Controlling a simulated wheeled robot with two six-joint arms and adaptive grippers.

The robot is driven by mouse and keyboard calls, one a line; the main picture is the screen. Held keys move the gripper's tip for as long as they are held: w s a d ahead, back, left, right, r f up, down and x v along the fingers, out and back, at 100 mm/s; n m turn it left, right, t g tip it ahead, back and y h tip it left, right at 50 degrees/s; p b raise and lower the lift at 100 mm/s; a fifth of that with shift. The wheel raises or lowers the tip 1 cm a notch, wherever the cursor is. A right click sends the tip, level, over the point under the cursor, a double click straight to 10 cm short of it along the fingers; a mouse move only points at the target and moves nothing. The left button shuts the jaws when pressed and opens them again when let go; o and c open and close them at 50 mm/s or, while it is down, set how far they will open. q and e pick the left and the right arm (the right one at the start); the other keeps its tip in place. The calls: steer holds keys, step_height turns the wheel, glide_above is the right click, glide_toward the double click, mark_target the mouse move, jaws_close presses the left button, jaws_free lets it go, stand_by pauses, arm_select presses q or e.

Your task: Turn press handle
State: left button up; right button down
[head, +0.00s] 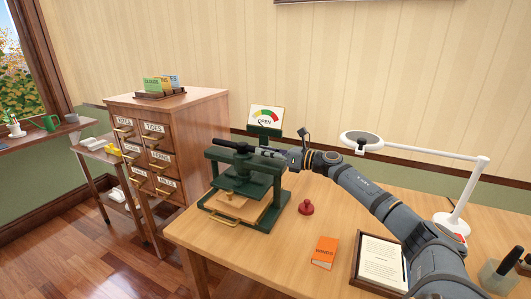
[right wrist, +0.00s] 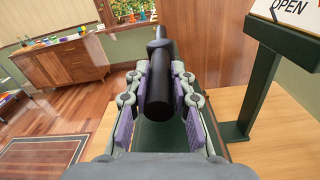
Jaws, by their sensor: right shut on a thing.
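The green press (head: 262,184) stands on the wooden table, with a wooden board and a brass pull at its base. Its black press handle (head: 222,143) is a bar lying across the top, one end reaching left. My right gripper (head: 268,152) is shut around the handle; in the right wrist view the black handle (right wrist: 160,92) runs lengthwise between the purple-padded fingers of the gripper (right wrist: 159,78). A gauge sign (head: 266,117) reading OPEN, with a coloured arc, stands behind the press. It partly shows in the right wrist view (right wrist: 292,15). My left gripper is not in view.
A red knob-like stamp (head: 306,207), an orange book (head: 325,251) and a framed sheet (head: 381,262) lie on the table (head: 225,255). A white lamp (head: 458,190) stands at right. A drawer cabinet (head: 190,131) stands close at left.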

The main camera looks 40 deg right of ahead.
steer(key=c, duration=1.1)
jaws_free()
steer(key=shift+d, duration=0.1)
steer(key=shift+c, duration=0.2)
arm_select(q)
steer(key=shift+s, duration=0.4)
arm_select(e)
step_height(320, 180, up, 10)
steer(key=shift+f, duration=0.1)
